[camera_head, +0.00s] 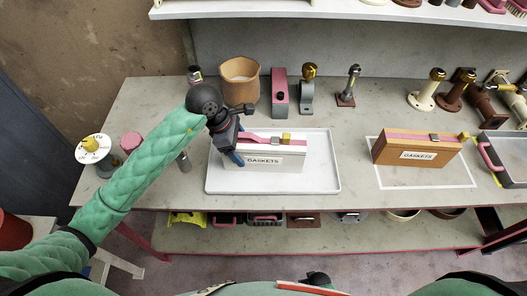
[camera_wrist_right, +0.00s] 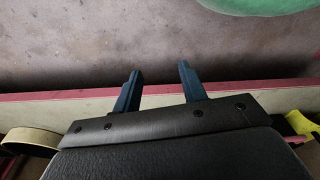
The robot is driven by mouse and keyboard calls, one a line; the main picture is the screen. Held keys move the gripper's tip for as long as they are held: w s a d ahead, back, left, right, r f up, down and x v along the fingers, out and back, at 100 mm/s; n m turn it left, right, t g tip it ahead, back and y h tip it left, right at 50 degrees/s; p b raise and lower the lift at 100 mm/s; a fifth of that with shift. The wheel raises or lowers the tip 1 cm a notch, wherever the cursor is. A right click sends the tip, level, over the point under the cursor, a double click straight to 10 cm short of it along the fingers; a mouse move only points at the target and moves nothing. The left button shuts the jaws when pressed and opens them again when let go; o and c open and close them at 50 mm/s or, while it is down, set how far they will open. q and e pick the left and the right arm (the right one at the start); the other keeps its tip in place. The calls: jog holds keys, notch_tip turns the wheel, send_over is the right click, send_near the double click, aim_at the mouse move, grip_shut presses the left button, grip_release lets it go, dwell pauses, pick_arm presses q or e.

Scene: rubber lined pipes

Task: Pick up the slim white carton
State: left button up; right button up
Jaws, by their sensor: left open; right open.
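The slim white carton (camera_head: 273,162), labelled GASKETS, stands on a white tray (camera_head: 323,182) in the middle of the bench. A pink strip with a yellow piece runs along its top. My left gripper (camera_head: 236,157) is at the carton's left end, its blue fingers open and pointing down around or beside that end; I cannot tell if they touch it. The arm hides part of the carton's left end.
A brown GASKETS carton (camera_head: 415,150) stands in a white outlined area at the right. A tan pot (camera_head: 240,80), a pink block (camera_head: 280,92) and several pipe fittings stand along the back. A grey tray with a pink handle (camera_head: 489,158) is at far right. A shelf (camera_head: 340,10) overhangs the back.

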aim_at(239, 140)
pick_arm(q)
jog(key=shift+c, duration=0.5)
jog(key=c, duration=1.3)
jog(key=shift+w+r+p, duration=0.15)
jog(key=shift+r+p, duration=0.25)
jog(key=shift+r, duration=1.55)
jog(key=s+d+r, duration=0.1)
jog(key=d, duration=0.1)
jog(key=s+d+r, duration=0.1)
jog(key=d+r, duration=0.2)
jog(key=d, duration=0.1)
jog(key=shift+s+d+r, duration=0.15)
jog(key=shift+s, duration=0.25)
jog(key=d+r, duration=0.1)
jog(key=s+d+r, duration=0.1)
jog(key=d, duration=0.1)
jog(key=s+d, duration=0.1)
jog(key=shift+s+d+r, duration=0.1)
jog(key=shift+d+r, duration=0.1)
jog(key=shift+r, duration=0.2)
pick_arm(e)
jog(key=shift+s+d+f, duration=0.3)
jog(key=shift+d+f, duration=0.05)
jog(key=shift+f, duration=0.3)
jog(key=shift+s+d+f, duration=0.3)
jog(key=shift+f, duration=0.3)
